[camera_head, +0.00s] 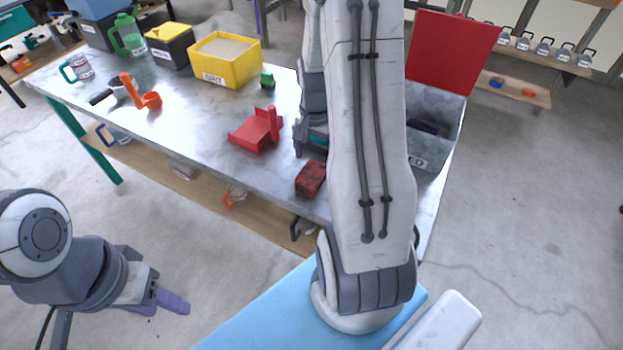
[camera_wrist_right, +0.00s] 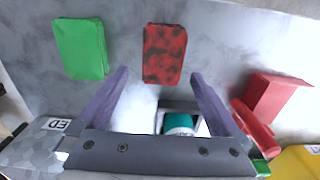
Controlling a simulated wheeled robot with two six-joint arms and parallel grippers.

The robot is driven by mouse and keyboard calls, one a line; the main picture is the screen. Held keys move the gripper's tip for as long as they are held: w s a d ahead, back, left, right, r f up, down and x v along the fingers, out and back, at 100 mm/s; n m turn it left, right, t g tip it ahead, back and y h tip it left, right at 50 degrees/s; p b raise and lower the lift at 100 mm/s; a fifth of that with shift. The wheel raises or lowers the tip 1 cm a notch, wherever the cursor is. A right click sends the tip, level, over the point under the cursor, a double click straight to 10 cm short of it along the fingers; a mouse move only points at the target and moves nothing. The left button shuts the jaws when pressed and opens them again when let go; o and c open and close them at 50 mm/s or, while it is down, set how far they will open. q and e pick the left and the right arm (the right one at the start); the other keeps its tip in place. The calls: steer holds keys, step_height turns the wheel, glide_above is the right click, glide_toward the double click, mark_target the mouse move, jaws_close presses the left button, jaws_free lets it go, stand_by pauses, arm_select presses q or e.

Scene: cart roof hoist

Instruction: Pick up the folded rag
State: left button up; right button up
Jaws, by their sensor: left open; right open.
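A red and black mottled folded cloth, which looks like the folded rag (camera_head: 310,178), lies on the table near its front edge. In the right wrist view the rag (camera_wrist_right: 164,54) shows just beyond and between my purple fingertips. My right gripper (camera_wrist_right: 160,74) is open and empty, with the rag apart from both fingers. In the head view it is mostly hidden behind my right arm. My left gripper (camera_head: 168,303) is open and empty, low at the left, off the table. A flat green block (camera_wrist_right: 81,48) lies left of the rag in the right wrist view; my arm hides it in the head view.
A red holder (camera_head: 255,134) stands beyond the rag. A grey bin (camera_head: 438,106) with a raised red lid (camera_head: 452,52) stands at the table's right end. A yellow bin (camera_head: 222,76), an orange tool (camera_head: 139,92) and mugs are farther left. A teal object (camera_wrist_right: 179,124) shows behind my gripper.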

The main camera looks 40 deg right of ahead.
mark_target(312, 174)
steer(key=f, duration=0.7)
steer(key=shift+a, duration=0.35)
steer(key=shift+r, duration=0.1)
steer(key=c, duration=1.1)
steer(key=shift+c, duration=0.2)
steer(key=shift+r, duration=0.1)
step_height(312, 174, up, 4)
steer(key=shift+w+r, duration=0.1)
steer(key=shift+r, duration=0.05)
steer(key=d+r, duration=0.6)
steer(key=d, duration=0.5)
steer(key=shift+s+d+r, duration=0.25)
steer(key=shift+s+d, duration=0.05)
steer(key=shift+d, duration=0.05)
